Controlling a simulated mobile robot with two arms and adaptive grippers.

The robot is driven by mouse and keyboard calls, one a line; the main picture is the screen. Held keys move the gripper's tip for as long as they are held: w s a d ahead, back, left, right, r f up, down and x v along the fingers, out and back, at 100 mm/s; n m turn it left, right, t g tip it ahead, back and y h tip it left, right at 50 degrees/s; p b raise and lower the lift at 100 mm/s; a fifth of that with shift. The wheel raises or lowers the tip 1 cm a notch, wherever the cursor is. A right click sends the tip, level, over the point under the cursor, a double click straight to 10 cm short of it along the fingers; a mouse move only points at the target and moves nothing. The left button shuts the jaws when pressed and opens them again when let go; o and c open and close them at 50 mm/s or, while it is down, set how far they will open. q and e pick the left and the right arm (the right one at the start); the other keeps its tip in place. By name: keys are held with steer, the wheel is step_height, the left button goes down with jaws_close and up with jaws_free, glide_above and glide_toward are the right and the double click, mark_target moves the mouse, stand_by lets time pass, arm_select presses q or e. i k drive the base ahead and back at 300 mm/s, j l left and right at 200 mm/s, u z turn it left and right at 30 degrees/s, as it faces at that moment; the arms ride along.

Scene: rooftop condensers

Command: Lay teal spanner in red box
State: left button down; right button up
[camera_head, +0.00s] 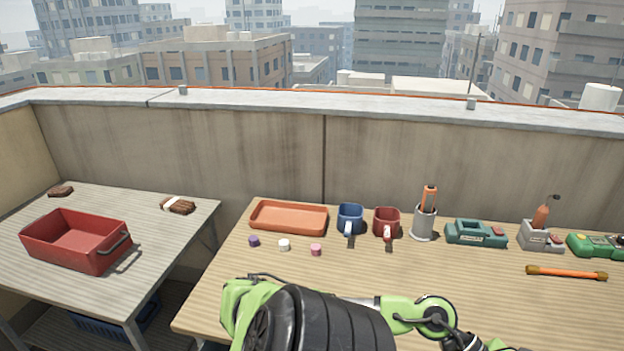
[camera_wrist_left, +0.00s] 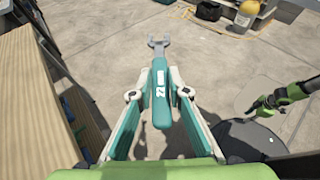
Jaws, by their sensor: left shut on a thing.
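The teal spanner (camera_wrist_left: 161,108) shows in the left wrist view, with its grey open jaw end pointing away from my gripper. My left gripper (camera_wrist_left: 160,82) is shut on its teal handle and holds it clear of the grey floor. The spanner does not show in the head view. The red box (camera_head: 58,252) stands on the left-hand table in the head view, open at the top, with a dark handle on its right side. Its visible inside looks empty. A green and black part of my other arm (camera_wrist_left: 285,95) shows at the right of the wrist view; its finger state is unclear.
Brown items (camera_head: 178,206) lie near the box on the left table (camera_head: 165,240).

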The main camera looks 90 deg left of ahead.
mark_target(76, 239)
steer(key=k+j+z, duration=0.1)
steer(key=k+z, duration=0.25)
steer(key=k, duration=0.2)
steer(key=k+l+z, duration=0.1)
steer(key=k+z, duration=0.25)
steer(key=k, duration=0.25)
steer(key=k+l+z, duration=0.2)
steer(key=k+z, duration=0.15)
steer(key=k, duration=0.2)
steer(key=k+z, duration=0.3)
steer(key=z, duration=0.15)
steer(key=k+l+z, duration=0.15)
steer(key=z, duration=0.3)
steer(key=k+j+u, duration=0.1)
steer(key=k+u, duration=0.3)
steer(key=u, duration=0.65)
steer(key=j+u, duration=0.1)
steer(key=u, duration=1.2)
steer(key=j+u, duration=0.1)
steer(key=u, duration=0.55)
steer(key=i+u, duration=0.1)
steer(key=u, duration=1.2)
steer(key=i+u, duration=0.1)
steer(key=u, duration=1.15)
